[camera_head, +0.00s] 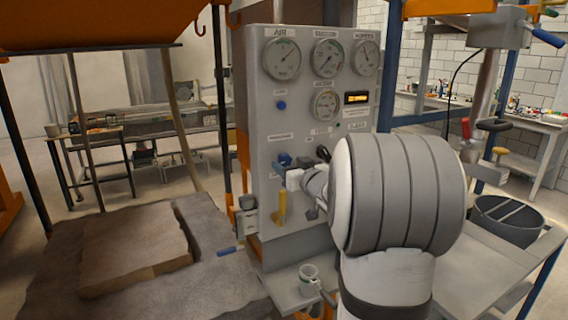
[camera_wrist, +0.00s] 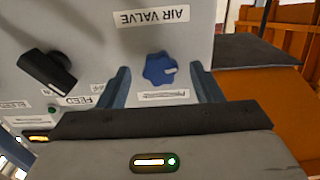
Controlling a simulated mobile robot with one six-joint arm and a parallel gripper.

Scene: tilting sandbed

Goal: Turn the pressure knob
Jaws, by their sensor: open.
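The blue lobed knob (camera_wrist: 160,70) sits on the grey panel in the wrist view, with a small label beside it and an upside-down "AIR VALVE" label above it in the picture. I take it for the pressure knob; the small label is hard to read. My gripper (camera_wrist: 161,72) is open, one blue finger on each side of the knob, with visible gaps and nothing held. In the head view my gripper (camera_head: 295,166) is at the lower panel, where blue finger and knob are hard to tell apart. My arm hides part of the panel.
The panel (camera_head: 262,125) bears several gauges (camera_head: 283,59), a blue button (camera_head: 281,105) and a yellow lever (camera_head: 281,208). A black knob (camera_wrist: 48,72) is left of my fingers in the wrist view. The sandbed (camera_head: 210,245) lies left; a cup (camera_head: 309,278) stands below.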

